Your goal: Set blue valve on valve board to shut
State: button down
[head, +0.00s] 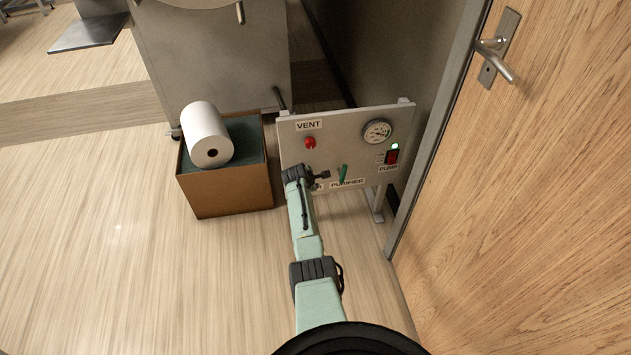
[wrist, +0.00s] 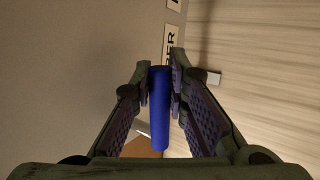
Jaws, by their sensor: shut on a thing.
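The valve board (head: 345,140) is a light grey panel standing near the floor, with labels, a gauge and valves. The blue valve's handle (wrist: 160,108) shows in the wrist view as a long blue bar between my fingers. My gripper (wrist: 160,85) is shut on this handle. In the head view my gripper (head: 320,180) is at the lower left of the board, and my arm hides the blue valve there. A green valve handle (head: 342,174) is just to the right, above the PURIFIER label (head: 347,183).
A red knob (head: 310,142) sits under the VENT label. A gauge (head: 377,132) and a lit PUMP switch (head: 391,156) are on the right. A cardboard box (head: 232,193) with a white roll (head: 206,135) stands left. A wooden door (head: 520,200) is close on the right.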

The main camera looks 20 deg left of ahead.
jog(key=shift+f+m+g+y, duration=0.3)
jog(key=shift+f+g+y, duration=0.15)
jog(key=shift+y, duration=0.25)
jog(key=c, duration=1.6)
grip_release()
jog(key=shift+o, duration=0.2)
jog(key=v, duration=1.2)
